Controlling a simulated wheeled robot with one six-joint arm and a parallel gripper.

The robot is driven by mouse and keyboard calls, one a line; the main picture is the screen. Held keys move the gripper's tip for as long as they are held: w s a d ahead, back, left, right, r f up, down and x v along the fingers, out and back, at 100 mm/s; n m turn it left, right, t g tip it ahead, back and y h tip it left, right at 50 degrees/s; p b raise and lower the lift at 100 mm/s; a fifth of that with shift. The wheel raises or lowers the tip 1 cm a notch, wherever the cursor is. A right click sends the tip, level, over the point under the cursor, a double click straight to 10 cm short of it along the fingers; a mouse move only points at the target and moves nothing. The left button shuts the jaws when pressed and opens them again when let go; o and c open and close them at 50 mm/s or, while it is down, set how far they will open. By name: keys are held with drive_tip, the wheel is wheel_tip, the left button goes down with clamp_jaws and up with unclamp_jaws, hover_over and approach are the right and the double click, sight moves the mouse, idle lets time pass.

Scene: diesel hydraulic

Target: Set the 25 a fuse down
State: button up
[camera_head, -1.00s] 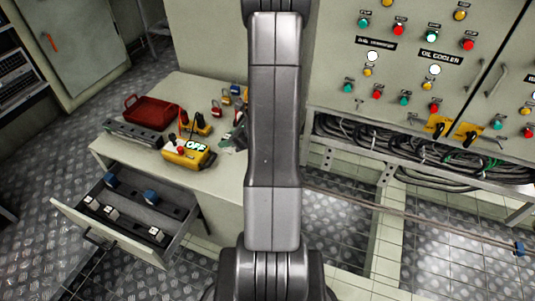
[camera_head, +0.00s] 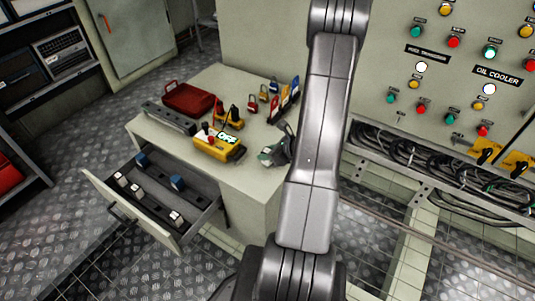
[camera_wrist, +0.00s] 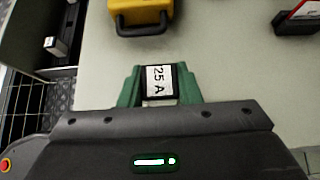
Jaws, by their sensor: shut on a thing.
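The 25 A fuse (camera_wrist: 159,81) shows in the wrist view as a dark block with a white label reading "25 A". My gripper (camera_wrist: 157,88) is shut on it, with a green finger on each side. In the head view my gripper (camera_head: 277,152) is over the right part of the pale worktop (camera_head: 238,182), right of the yellow meter. I cannot tell whether the fuse touches the worktop. The fuse is not clear in the head view.
A yellow meter (camera_head: 219,147) lies left of my gripper, with a red toolbox (camera_head: 189,99) behind it. Padlocks (camera_head: 263,97) stand at the back. An open drawer (camera_head: 150,197) holds several fuses. Bare worktop surrounds my gripper.

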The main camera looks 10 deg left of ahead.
drive_tip(key=shift+f, duration=0.1)
drive_tip(key=o, duration=1)
drive_tip(key=shift+d+r, duration=0.2)
drive_tip(key=shift+r, duration=0.25)
drive_tip(key=p+v, duration=0.2)
drive_tip(key=v, duration=0.9)
drive_tip(key=shift+s+d+r, duration=0.1)
drive_tip(key=shift+s+d, duration=0.05)
